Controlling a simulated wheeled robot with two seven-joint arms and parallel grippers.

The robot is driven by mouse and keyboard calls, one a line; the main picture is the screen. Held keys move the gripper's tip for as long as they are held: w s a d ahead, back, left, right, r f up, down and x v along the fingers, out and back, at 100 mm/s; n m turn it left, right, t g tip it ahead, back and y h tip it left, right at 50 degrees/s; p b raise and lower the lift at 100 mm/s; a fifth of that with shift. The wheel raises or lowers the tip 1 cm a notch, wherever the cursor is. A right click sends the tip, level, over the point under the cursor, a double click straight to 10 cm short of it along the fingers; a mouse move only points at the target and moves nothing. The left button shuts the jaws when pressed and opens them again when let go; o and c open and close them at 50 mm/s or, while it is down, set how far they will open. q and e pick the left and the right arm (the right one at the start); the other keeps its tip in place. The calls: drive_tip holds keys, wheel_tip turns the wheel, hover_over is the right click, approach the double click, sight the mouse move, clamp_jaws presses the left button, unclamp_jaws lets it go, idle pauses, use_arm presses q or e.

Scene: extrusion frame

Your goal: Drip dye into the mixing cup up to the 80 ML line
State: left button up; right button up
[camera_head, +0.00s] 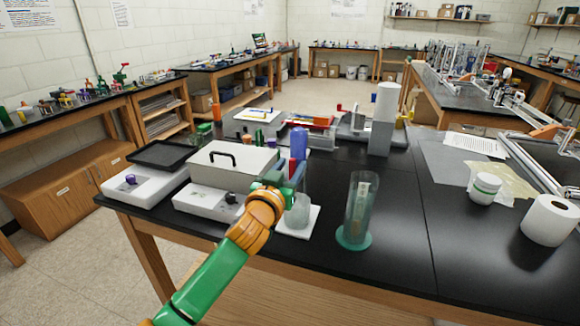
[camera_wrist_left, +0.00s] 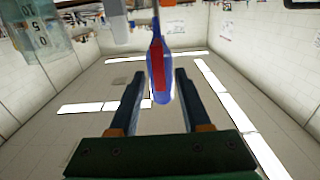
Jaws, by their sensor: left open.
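A blue bottle with a red part (camera_head: 299,143) stands over the white tile, rounded end up; in the left wrist view the bottle (camera_wrist_left: 160,70) has its narrow tip toward the picture top. A clear cup (camera_head: 298,214) sits on the white tile below the bottle and is partly hidden by my gripper. Its liquid level and 80 ML line are too small to read. My left gripper (camera_head: 284,182) is beside the bottle. In the left wrist view its two fingers (camera_wrist_left: 158,90) are apart, with a visible gap on each side of the bottle. My right gripper is out of view.
A tall clear cylinder with a teal base (camera_head: 352,240) stands to the right of the tile. White boxy instruments (camera_head: 208,203) stand to the left. A white roll (camera_head: 549,220) and a small jar (camera_head: 484,189) are at right. Black bench top between is clear.

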use_arm(q)
drive_tip(key=shift+s, duration=0.1)
clamp_jaws()
drive_tip(key=shift+d, duration=0.1)
drive_tip(key=m, duration=0.2)
drive_tip(key=d+m+p, duration=0.1)
drive_tip(key=shift+s+m, duration=0.15)
drive_tip(key=shift+m, duration=0.25)
drive_tip(key=shift+s+d+f+m+p, duration=0.1)
drive_tip(key=shift+d+f+m, duration=0.3)
drive_tip(key=shift+m, duration=1.55)
drive_tip(key=shift+s+d+f+m+p, duration=0.15)
drive_tip(key=shift+d+f+m, duration=0.3)
drive_tip(key=shift+m, duration=1.45)
drive_tip(key=shift+s+d+f+m+p, duration=0.1)
drive_tip(key=shift+d+f+m, duration=0.3)
drive_tip(key=shift+m, duration=1.55)
drive_tip(key=shift+a+f, duration=0.15)
drive_tip(key=shift+f, duration=0.1)
